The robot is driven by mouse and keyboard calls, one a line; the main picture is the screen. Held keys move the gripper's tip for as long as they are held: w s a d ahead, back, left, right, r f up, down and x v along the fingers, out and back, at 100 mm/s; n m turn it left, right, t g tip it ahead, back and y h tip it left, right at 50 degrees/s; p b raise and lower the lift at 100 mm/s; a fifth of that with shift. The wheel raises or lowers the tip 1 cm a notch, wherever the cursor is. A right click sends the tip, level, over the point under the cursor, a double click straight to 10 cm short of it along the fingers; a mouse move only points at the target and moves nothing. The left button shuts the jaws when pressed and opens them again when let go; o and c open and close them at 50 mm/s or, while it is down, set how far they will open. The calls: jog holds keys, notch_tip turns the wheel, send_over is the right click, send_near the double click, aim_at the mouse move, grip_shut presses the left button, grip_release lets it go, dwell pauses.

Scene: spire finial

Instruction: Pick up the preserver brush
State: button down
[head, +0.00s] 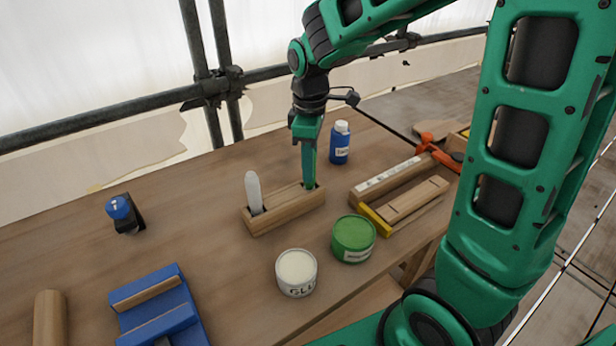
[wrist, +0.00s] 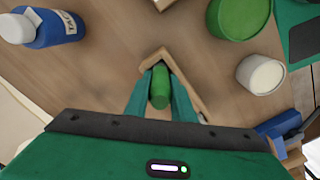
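The preserver brush appears to be the one whose green handle (wrist: 160,87) stands between my fingers in the wrist view. In the head view my gripper hides it. My gripper (head: 309,184) points down at the right end of a wooden holder (head: 285,212). In the wrist view my gripper (wrist: 160,92) has one finger on each side of the handle, very close to it. I cannot tell whether the fingers touch it. The brush appears to stand in the holder, its lower part hidden. A brush with a white handle (head: 254,191) stands in the holder's left end.
A green tin (head: 353,239) and a white glue tin (head: 296,272) stand in front of the holder. A blue bottle (head: 340,143) stands behind it. A wooden tray (head: 372,213) lies to the right. Free table lies left of the holder.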

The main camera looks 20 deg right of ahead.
notch_tip(320, 180, up, 10)
dwell(0.7)
dwell(2.2)
